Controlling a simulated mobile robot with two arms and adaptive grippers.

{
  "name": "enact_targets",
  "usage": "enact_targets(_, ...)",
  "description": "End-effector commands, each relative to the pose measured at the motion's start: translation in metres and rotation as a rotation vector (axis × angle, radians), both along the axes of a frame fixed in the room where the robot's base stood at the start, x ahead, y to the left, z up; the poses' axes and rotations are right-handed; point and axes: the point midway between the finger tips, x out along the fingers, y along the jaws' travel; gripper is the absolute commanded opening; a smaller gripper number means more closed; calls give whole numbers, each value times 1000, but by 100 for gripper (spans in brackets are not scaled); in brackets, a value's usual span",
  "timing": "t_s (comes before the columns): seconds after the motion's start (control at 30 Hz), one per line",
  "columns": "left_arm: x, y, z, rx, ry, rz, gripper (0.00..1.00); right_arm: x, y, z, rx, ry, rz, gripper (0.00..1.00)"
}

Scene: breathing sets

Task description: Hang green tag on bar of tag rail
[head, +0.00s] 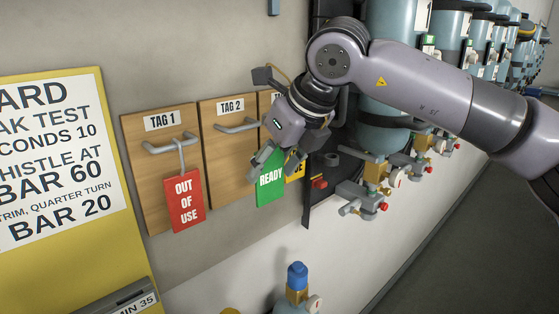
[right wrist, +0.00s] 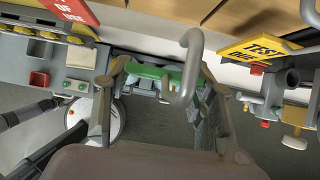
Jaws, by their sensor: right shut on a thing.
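The green READY tag (head: 270,184) is held in my right gripper (head: 277,162), its face toward the head camera. In the right wrist view the green tag (right wrist: 165,76) shows edge-on between the fingers, with a grey hook (right wrist: 191,65) standing in front of it. The tag rail has wooden boards on the wall. The TAG 2 board (head: 224,160) has a bare grey bar (head: 237,127), up and left of the green tag. The red OUT OF USE tag (head: 185,200) hangs by its hook from the TAG 1 bar (head: 160,147). My left gripper is not in view.
A yellow tag (right wrist: 262,48) is right of the fingers in the right wrist view; in the head view it is mostly hidden behind the green tag and gripper. A yellow-framed sign (head: 50,150) is at the left.

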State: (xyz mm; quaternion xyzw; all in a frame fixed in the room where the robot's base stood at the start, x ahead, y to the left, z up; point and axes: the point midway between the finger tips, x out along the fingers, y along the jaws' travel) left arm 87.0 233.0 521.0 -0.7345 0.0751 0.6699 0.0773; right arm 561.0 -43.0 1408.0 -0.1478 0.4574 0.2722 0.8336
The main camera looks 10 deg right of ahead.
Motion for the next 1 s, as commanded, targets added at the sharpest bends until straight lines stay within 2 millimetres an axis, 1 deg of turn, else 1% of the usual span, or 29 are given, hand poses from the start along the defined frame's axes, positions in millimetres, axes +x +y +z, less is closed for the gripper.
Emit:
enact_targets(0.03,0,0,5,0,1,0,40,3,2,2,1,0,1,32)
enact_targets(0.93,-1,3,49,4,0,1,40,46,34,2,1,2,0,32)
enact_targets(1.0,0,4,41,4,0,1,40,49,36,-6,1,1,0,32)
